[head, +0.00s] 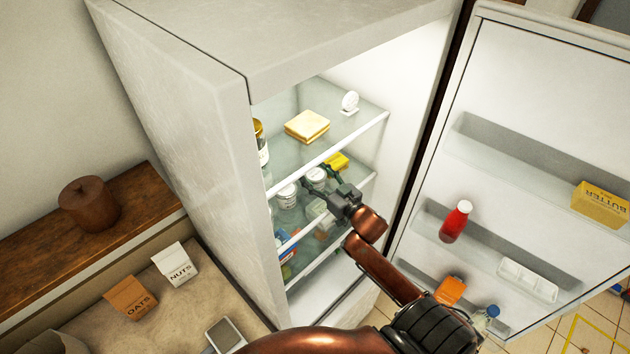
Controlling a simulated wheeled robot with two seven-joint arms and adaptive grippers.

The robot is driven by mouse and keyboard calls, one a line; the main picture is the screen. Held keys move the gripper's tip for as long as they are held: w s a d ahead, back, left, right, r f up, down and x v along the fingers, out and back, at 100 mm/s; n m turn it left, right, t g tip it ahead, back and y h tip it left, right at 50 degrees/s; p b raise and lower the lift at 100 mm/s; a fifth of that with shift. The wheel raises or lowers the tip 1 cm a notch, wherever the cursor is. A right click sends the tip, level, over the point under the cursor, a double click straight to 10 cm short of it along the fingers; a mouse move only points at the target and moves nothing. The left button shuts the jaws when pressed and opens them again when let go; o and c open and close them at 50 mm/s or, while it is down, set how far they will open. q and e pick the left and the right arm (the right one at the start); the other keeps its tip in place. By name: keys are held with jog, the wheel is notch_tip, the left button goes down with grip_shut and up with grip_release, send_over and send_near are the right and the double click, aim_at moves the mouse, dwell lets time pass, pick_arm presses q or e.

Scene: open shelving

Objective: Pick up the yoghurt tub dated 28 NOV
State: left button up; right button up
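Several pale tubs stand on the fridge's middle shelf, too small in the picture for any date to be read, so I cannot tell which is the 28 NOV one. One white-lidded tub (316,174) is right at my fingertips. Another white-lidded tub (287,194) stands to the left and nearer. My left gripper (315,180) reaches into the fridge at this shelf. Its fingers look spread, one on either side of the far tub; contact cannot be made out. My wrist hides part of the shelf. My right gripper is out of view.
The upper glass shelf (345,125) lies above my gripper, holding a sandwich-like block (307,126) and a jar (260,142). A yellow item (337,161) is behind the tubs. More items crowd the lower shelf. The open door (520,150) stands right, with a red bottle (455,222).

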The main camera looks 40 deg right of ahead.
pick_arm(q)
jog(key=shift+w, duration=0.3)
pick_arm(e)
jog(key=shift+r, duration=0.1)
